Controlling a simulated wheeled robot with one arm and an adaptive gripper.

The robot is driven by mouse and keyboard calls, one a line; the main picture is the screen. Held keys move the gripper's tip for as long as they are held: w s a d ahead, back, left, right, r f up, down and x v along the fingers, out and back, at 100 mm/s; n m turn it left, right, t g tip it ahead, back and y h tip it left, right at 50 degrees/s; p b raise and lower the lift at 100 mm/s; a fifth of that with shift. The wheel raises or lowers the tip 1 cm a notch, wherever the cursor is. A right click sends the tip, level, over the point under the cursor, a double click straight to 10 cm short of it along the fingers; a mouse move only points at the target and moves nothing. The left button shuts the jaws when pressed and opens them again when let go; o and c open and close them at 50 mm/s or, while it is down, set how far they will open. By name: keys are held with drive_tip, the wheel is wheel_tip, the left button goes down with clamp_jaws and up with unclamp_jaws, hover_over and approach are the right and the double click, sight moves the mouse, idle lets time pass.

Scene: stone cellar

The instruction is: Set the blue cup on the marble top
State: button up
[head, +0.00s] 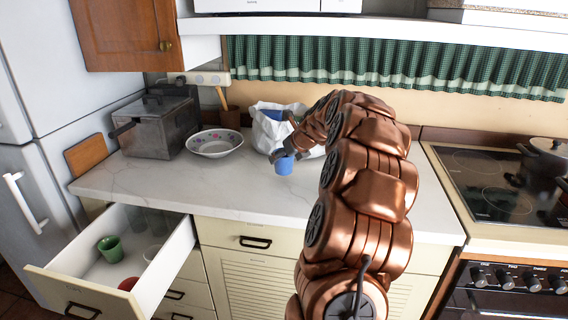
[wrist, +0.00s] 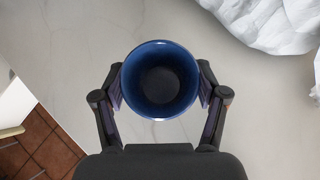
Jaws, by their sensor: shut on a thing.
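The blue cup (head: 284,166) is upright between the fingers of my gripper (head: 281,156), over the marble top (head: 215,184) near the middle of the counter. In the wrist view I look down into the cup (wrist: 160,80), and my gripper (wrist: 160,88) has a finger on each side of it, shut on it. The pale marble surface (wrist: 65,50) shows below and around the cup. I cannot tell whether the cup's base touches the marble.
A white bag (head: 270,131) stands behind the cup. A patterned bowl (head: 215,142) and a metal fryer (head: 158,124) are to its left. An open drawer (head: 181,245) at lower left holds a green cup (head: 109,249). The stove (head: 490,180) is at right. The counter's front left is bare.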

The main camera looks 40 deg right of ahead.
sight(285, 163)
drive_tip(key=shift+w+d, duration=0.25)
drive_tip(key=shift+w, duration=0.05)
drive_tip(key=shift+f, duration=1.75)
drive_tip(key=shift+f+p, duration=0.1)
drive_tip(key=shift+p, duration=0.2)
drive_tip(key=o, duration=1.2)
drive_tip(key=shift+o, duration=0.2)
drive_tip(key=shift+s+r, duration=0.15)
drive_tip(key=shift+r, duration=0.1)
drive_tip(key=b+v, duration=0.1)
drive_tip(key=v, duration=1)
drive_tip(key=shift+s, duration=0.2)
